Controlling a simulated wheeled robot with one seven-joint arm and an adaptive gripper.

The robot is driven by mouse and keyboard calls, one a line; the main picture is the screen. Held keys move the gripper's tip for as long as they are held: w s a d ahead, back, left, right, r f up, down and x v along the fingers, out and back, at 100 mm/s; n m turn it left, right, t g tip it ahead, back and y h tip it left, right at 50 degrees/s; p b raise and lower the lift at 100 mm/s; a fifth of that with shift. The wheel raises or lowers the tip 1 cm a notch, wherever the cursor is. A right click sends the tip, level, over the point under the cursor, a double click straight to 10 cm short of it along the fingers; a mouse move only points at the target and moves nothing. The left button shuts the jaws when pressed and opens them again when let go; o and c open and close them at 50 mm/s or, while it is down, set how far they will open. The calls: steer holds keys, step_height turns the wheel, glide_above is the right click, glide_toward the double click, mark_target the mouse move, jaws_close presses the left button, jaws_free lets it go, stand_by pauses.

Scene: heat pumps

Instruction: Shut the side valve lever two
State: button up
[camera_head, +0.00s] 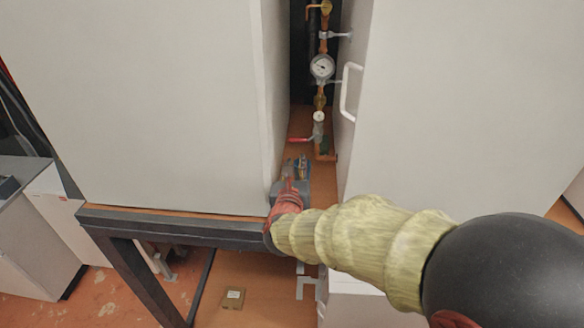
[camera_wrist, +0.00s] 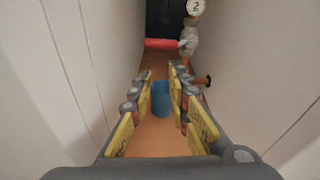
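The side valve with the round white tag "2" (camera_wrist: 195,7) is a grey valve body (camera_wrist: 188,42) on a copper pipe, at the top of the wrist view. Its red lever (camera_wrist: 163,43) points left, roughly level. In the head view the red lever (camera_head: 300,139) points left from the valve, below the gauge. My gripper (camera_head: 302,163) is in the gap between two white cabinets, short of the lever. In the wrist view its yellow-padded fingers (camera_wrist: 160,88) stand apart, with the lever beyond them. The fingers do not touch the lever.
White cabinet walls (camera_head: 170,100) (camera_head: 450,110) close in on both sides. A white handle (camera_head: 350,90) sticks out on the right cabinet. A gauge (camera_head: 322,67) sits higher on the pipe. A blue cylinder (camera_wrist: 161,98) shows between my fingers; its distance is unclear.

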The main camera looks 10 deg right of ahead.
steer(key=d+f+b+v, duration=0.1)
steer(key=v, duration=0.7)
steer(key=s+f+b+v, duration=0.1)
steer(key=b+v, duration=0.1)
steer(key=v, duration=0.7)
steer(key=shift+d+f, duration=0.3)
steer(key=shift+d, duration=0.1)
steer(key=shift+s, duration=0.1)
